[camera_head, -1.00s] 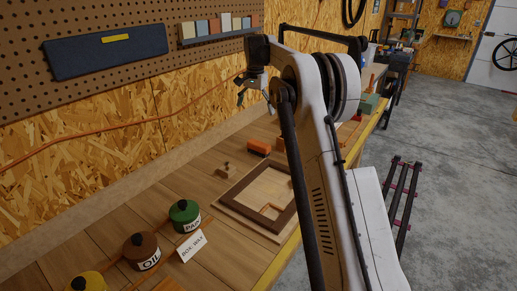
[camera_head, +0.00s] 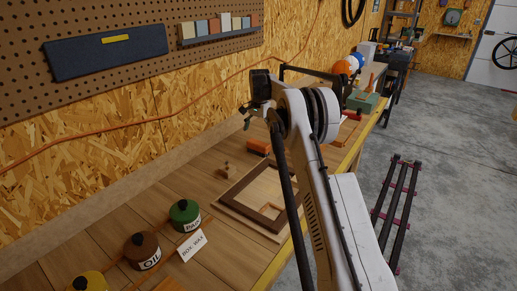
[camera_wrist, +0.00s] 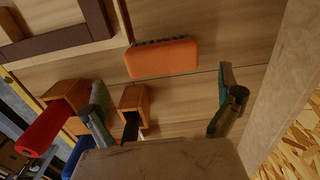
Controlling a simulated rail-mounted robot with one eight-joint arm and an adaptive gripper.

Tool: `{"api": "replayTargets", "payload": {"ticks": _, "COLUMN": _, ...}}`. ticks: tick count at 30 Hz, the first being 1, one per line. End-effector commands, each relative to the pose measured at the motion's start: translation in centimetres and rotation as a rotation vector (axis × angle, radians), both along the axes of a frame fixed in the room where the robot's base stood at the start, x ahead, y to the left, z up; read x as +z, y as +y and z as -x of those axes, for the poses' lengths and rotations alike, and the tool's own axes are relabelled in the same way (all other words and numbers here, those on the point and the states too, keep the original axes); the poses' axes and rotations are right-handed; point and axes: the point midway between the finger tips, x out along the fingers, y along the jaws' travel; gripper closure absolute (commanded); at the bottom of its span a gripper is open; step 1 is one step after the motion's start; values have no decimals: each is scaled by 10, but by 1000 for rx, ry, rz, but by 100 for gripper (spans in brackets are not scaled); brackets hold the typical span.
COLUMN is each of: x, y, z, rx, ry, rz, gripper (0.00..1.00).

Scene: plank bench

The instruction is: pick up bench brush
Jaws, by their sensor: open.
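The bench brush (camera_head: 258,146) is an orange block lying on the plank bench beyond the picture frame. In the wrist view the brush (camera_wrist: 162,59) shows its long orange body, with dark bristles along the edge toward the frame. My gripper (camera_head: 248,118) is above the bench near the brush, partly hidden by my own arm. In the wrist view my gripper (camera_wrist: 165,90) has its two fingers wide apart and nothing between the tips. The brush lies ahead of the fingertips, apart from them.
A dark wooden frame (camera_head: 232,194) lies on the bench. A small wooden piece (camera_head: 225,170) is beside it. Lidded tins, including a green one (camera_head: 185,213), stand nearer. In the wrist view, a wooden block (camera_wrist: 135,97) and a red cylinder (camera_wrist: 42,132) are close to the left finger.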

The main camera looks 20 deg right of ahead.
Motion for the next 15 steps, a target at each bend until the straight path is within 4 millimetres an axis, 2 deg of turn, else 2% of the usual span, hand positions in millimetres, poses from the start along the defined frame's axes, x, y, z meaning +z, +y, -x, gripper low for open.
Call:
{"api": "replayTargets", "payload": {"ticks": 8, "x": -15, "y": 1, "z": -1, "rx": 0, "ry": 0, "rz": 0, "gripper": 0}}
{"api": "replayTargets", "payload": {"ticks": 15, "x": -48, "y": 3, "z": -2, "rx": 0, "ry": 0, "rz": 0, "gripper": 0}}
